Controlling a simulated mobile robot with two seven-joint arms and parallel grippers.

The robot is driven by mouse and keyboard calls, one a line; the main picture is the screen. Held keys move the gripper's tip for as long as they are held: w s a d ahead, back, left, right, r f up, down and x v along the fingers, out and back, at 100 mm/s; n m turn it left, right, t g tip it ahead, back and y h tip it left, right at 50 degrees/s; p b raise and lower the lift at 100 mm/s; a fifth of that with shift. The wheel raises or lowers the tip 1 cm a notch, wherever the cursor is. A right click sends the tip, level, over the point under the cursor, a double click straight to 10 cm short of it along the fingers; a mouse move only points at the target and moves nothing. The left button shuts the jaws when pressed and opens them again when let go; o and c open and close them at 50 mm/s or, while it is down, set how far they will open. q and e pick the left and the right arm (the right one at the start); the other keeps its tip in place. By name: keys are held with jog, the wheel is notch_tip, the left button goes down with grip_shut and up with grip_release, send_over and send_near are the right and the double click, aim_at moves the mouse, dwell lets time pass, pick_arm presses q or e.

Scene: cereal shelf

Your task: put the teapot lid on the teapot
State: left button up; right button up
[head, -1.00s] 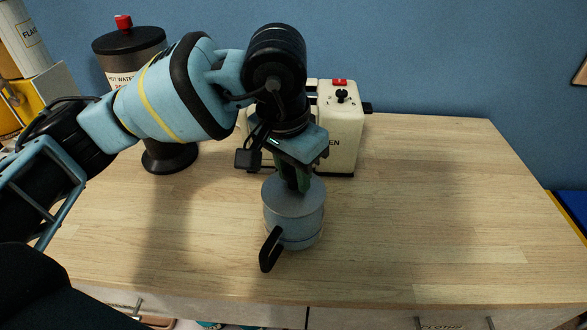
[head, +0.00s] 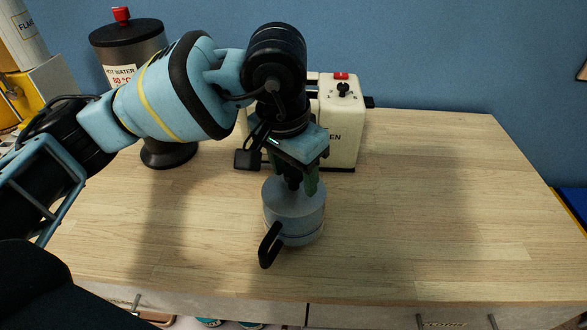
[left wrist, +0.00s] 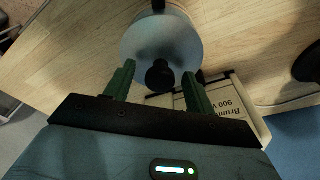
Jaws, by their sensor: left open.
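The grey teapot (head: 305,229) stands upright on the wooden counter, its black handle (head: 270,246) toward the front. The grey lid (head: 283,197) lies on top of the teapot and looks level. My left gripper (head: 296,189) is directly above the lid, pointing down, with its green fingers apart. The lid's black knob (left wrist: 159,75) is between the open fingers in the left wrist view, with gaps on both sides. The spout is not visible in the head view. My right gripper is not in view.
A cream toaster (head: 345,125) stands right behind the teapot. A dark hot water dispenser (head: 124,54) stands at the back left, behind my left arm. The counter's right side (head: 440,210) is clear. Drawers are below its front edge.

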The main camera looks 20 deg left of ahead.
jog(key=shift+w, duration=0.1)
pick_arm(q)
jog(key=r, duration=0.4)
jog(key=s+r, duration=0.1)
jog(key=r, duration=0.2)
jog(key=shift+a, duration=0.2)
jog(key=shift+r, duration=0.35)
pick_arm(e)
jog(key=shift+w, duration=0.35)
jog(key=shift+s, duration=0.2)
